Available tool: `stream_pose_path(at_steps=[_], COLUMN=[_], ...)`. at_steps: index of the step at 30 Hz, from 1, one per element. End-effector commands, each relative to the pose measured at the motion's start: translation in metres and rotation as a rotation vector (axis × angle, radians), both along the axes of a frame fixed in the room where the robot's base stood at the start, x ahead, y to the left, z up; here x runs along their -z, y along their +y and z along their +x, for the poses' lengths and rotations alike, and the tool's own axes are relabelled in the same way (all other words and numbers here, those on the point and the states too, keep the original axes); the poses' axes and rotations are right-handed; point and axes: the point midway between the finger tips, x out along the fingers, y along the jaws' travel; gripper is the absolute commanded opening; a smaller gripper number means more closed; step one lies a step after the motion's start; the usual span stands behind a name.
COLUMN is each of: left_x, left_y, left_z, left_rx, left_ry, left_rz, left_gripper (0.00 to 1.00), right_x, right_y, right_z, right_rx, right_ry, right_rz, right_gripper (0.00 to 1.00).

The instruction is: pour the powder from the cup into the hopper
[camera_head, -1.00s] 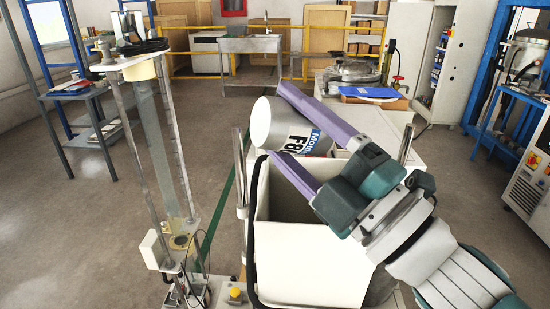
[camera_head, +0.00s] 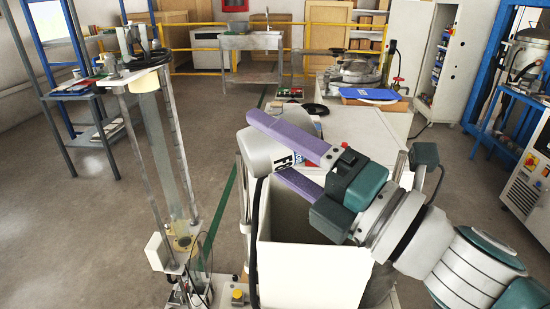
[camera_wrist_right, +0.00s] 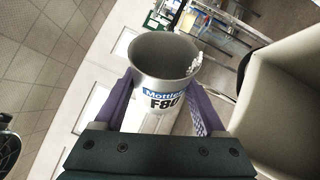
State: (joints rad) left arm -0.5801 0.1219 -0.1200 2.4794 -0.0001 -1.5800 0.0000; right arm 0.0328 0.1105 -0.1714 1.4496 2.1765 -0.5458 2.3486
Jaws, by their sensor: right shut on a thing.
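The cup (camera_head: 260,146) is pale grey with a dark-lettered label. It is tilted above the back-left rim of the hopper (camera_head: 308,262), a white open-topped box. My right gripper (camera_head: 268,145) is shut on the cup, with purple fingers on opposite sides of it. In the right wrist view the cup (camera_wrist_right: 157,92) shows its open mouth, and whitish bits show at the right of its rim. No powder is clearly visible inside. The beige hopper wall (camera_wrist_right: 283,82) is at the right of that view. My left gripper is out of view.
A tall tube stand (camera_head: 172,150) stands left of the hopper. A white worktop (camera_head: 370,135) lies behind the hopper, with a blue board (camera_head: 368,94) and round metal equipment (camera_head: 360,72) further back. Open floor lies at the left.

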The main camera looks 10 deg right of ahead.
Motion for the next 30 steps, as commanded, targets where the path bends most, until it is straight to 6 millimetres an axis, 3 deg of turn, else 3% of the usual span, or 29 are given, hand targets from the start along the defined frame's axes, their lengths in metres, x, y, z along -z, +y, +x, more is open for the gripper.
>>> stream_pose_path(at_steps=[1,8,13,15,17,30], left_x=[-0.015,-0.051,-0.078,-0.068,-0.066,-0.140], left_y=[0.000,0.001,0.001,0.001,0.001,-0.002], left_z=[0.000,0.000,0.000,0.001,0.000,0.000], left_rx=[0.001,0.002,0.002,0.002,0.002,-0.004], left_ry=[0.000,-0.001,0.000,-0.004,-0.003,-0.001], left_rz=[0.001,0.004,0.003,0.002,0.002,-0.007], left_gripper=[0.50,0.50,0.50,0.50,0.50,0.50], right_x=[-0.014,-0.042,-0.026,-0.005,0.004,-0.021], right_y=[0.003,0.015,0.018,0.018,0.018,0.038], right_z=[-0.001,-0.003,-0.004,-0.004,-0.004,-0.007], right_rx=[-0.002,-0.002,-0.002,-0.001,-0.001,-0.001], right_ry=[-0.005,-0.024,-0.080,-0.094,-0.106,-0.177], right_rz=[-0.018,-0.121,-0.421,-0.495,-0.552,-0.910], right_gripper=[0.12,0.12,0.12,0.12,0.12,0.12])
